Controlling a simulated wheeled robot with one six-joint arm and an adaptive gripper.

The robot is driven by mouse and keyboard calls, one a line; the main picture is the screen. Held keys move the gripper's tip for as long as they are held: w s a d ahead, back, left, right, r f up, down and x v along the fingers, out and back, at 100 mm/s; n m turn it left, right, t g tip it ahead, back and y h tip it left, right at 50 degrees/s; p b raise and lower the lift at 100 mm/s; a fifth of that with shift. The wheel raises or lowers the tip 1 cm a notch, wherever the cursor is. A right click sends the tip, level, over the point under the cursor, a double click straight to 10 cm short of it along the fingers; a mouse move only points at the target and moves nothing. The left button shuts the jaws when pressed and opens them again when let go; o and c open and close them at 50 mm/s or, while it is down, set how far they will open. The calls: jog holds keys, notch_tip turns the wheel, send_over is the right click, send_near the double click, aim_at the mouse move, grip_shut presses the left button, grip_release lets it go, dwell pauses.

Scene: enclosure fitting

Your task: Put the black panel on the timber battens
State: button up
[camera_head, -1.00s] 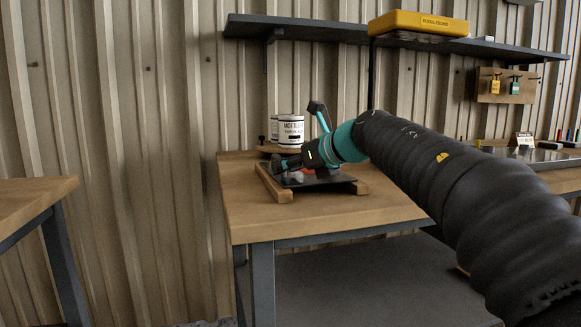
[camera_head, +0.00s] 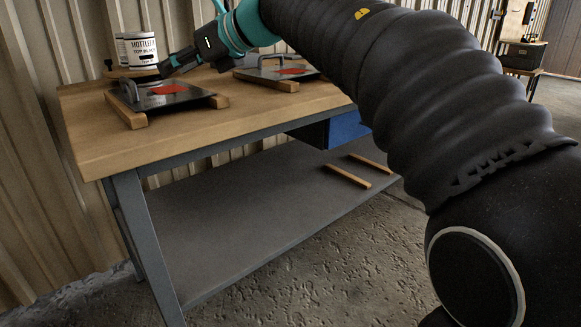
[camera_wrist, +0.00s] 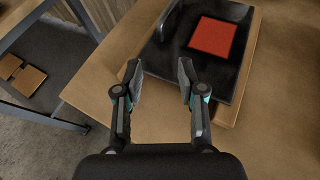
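A black panel with a red square and a handle (camera_head: 170,97) lies at the left of the workbench in the head view, on timber battens (camera_head: 133,118). A second dark panel (camera_head: 268,75) with a red patch and a handle lies on battens further right. My gripper (camera_head: 172,65) is above the bench, between the tins and the right-hand panel. In the wrist view, my gripper (camera_wrist: 160,82) is open with nothing between its fingers. A black panel (camera_wrist: 238,70) with a red square and a partly cut-off handle lies beyond the fingertips. I cannot tell which panel this is.
White tins (camera_head: 143,50) stand at the bench's back left, near the corrugated wall. Two loose timber strips (camera_head: 347,176) lie on the grey lower shelf (camera_head: 235,205). Bare bench top (camera_head: 100,140) shows at the front left.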

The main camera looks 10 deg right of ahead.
jog(key=d+r+m+t+h, duration=0.2)
jog(key=d+r+m+t, duration=0.4)
jog(key=d+m+t, duration=0.8)
jog(key=s+d+f+m+g+h, duration=0.4)
jog(key=d+f+m+h, duration=0.5)
jog(key=m, duration=0.9)
jog(key=s+d+f+m+g+h, duration=0.25)
jog(key=s+f+m, duration=0.25)
jog(key=f, duration=0.3)
jog(key=s+d+f+m+g+h, duration=0.1)
jog(key=s+d+f+m+g, duration=0.2)
jog(key=s+f+m, duration=0.35)
jog(key=s+a+f+m+g+y, duration=0.3)
jog(key=s+f, duration=0.8)
jog(key=f, duration=0.4)
jog(key=m+g, duration=0.1)
jog(key=g, duration=0.1)
jog(key=shift+s+f+g, duration=0.3)
jog(key=shift+s+g, duration=0.05)
